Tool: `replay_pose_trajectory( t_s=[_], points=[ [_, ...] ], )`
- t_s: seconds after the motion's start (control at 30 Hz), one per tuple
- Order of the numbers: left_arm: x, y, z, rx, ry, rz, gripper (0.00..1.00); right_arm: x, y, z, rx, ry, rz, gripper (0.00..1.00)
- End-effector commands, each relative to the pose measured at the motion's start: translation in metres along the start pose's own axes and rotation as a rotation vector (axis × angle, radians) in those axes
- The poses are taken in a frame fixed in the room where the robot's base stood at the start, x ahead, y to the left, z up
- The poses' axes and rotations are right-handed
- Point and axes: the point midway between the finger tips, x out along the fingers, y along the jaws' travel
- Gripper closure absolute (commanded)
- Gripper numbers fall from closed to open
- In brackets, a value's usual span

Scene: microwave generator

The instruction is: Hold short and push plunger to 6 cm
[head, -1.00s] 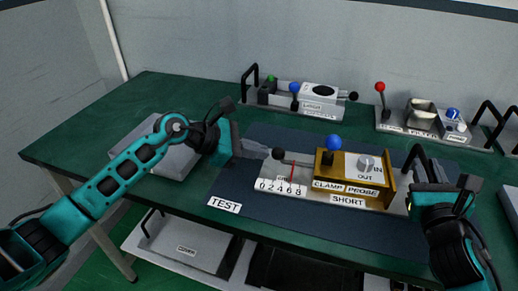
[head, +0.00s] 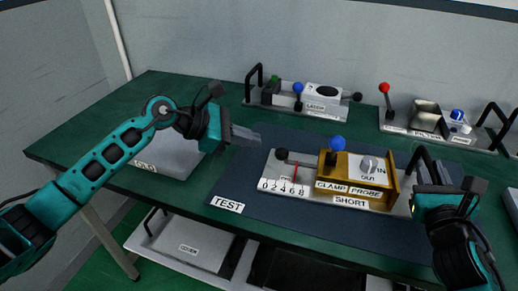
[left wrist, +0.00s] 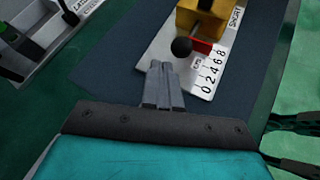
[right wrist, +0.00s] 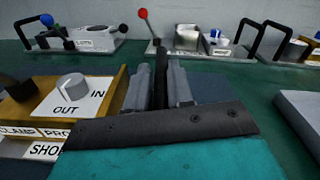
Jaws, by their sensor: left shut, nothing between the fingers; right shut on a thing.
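The short (head: 352,201) lies on the dark mat, a white base with a brass block (head: 326,172). Its plunger (head: 282,154) ends in a black knob at the left, also in the left wrist view (left wrist: 181,46). A red pointer (head: 296,172) stands near the 6 of the 0-to-8 scale; the exact reading is unclear. My left gripper (head: 257,137) is shut and empty, up and left of the knob, apart from it in the head view. My right gripper (right wrist: 160,80) is shut on the short's black handle (right wrist: 157,62) at its right end.
A device with blue and green knobs (head: 305,98) stands at the back. Another with a red-knobbed lever (head: 384,88) stands back right. A grey box (head: 165,158) lies beneath my left arm. The TEST label (head: 227,203) marks the mat's front left. Green table is clear at the back left.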

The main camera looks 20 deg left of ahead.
Motion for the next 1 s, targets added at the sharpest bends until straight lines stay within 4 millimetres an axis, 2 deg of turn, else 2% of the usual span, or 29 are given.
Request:
replay_pose_trajectory(
  t_s=[0.03, 0.5, 0.7, 0.93, 0.97, 1.0],
  points=[
    [-0.003, 0.000, -0.001, 0.000, 0.001, 0.001, 1.00, -0.001, 0.003, -0.009, 0.001, 0.018, 0.006, 1.00],
    [-0.069, -0.001, -0.001, 0.001, 0.003, 0.001, 1.00, -0.001, 0.003, -0.009, 0.001, 0.018, 0.006, 1.00],
    [-0.079, -0.001, 0.000, 0.002, 0.001, 0.001, 1.00, -0.001, 0.003, -0.009, 0.001, 0.018, 0.006, 1.00],
    [-0.080, -0.001, 0.000, 0.002, 0.000, 0.001, 1.00, -0.001, 0.003, -0.009, 0.001, 0.018, 0.006, 1.00],
    [-0.080, -0.001, 0.000, 0.002, 0.000, 0.001, 1.00, -0.001, 0.004, -0.009, 0.001, 0.018, 0.006, 0.76],
    [-0.079, -0.001, 0.000, 0.002, 0.000, 0.001, 1.00, -0.001, 0.004, -0.008, 0.001, 0.018, 0.006, 0.72]
  ],
)
